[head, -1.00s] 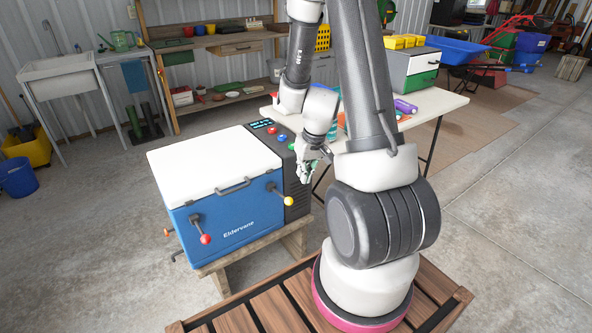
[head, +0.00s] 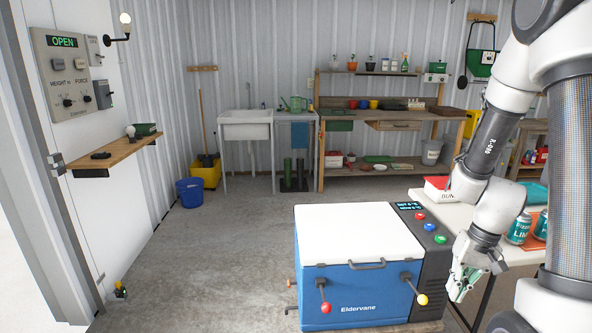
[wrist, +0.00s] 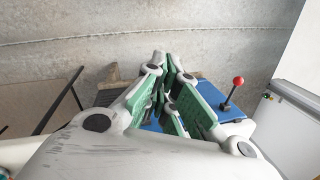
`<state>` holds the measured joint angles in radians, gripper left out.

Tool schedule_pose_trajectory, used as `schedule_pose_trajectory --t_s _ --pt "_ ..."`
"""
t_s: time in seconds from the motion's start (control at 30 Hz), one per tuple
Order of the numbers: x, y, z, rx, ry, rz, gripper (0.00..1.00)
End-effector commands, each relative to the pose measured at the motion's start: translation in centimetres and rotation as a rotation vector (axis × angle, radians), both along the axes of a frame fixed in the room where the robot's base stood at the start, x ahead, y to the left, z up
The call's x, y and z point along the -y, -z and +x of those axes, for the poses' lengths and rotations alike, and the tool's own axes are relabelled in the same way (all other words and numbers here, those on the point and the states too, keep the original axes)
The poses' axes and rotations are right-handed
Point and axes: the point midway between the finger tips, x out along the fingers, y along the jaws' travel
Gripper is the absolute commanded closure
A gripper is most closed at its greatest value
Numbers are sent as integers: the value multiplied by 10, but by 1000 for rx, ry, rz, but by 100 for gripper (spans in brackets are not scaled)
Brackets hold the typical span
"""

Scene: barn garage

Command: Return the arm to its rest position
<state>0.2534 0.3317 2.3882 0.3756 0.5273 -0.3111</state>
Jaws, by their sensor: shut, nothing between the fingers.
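My gripper (head: 459,293) hangs at the lower right in the head view, beside the right side of the blue cooler box (head: 355,290) with its white lid. My arm comes down to it from the upper right, bent at the elbow. In the wrist view my gripper (wrist: 168,66) has its green-padded fingers together with nothing between them. The cooler's blue side and a red-knobbed lever (wrist: 238,82) show behind and right of the fingers. The gripper appears apart from the cooler.
A table (head: 515,250) with teal cans (head: 519,229) stands behind my arm. A workbench (head: 385,125), a sink (head: 245,125) and a blue bucket (head: 190,191) are at the back. A wall shelf (head: 105,155) is left. Concrete floor left of the cooler is clear.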

Motion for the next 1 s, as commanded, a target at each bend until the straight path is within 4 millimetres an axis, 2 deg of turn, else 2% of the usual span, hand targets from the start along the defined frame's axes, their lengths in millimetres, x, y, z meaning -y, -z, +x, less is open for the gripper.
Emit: schedule_pose_trajectory --t_s 0.03,0.33,0.5,0.6,0.8,1.0 --pt "-4 -18 -6 -6 -8 -1 100" --pt "-15 -125 -57 0 -78 -80 100" --pt "-18 -181 -88 99 -134 -166 100" --pt "-19 -207 -101 191 -175 -209 100" --pt "-28 -242 -110 370 -216 -241 100" --pt "-33 -253 -111 427 -234 -243 100"
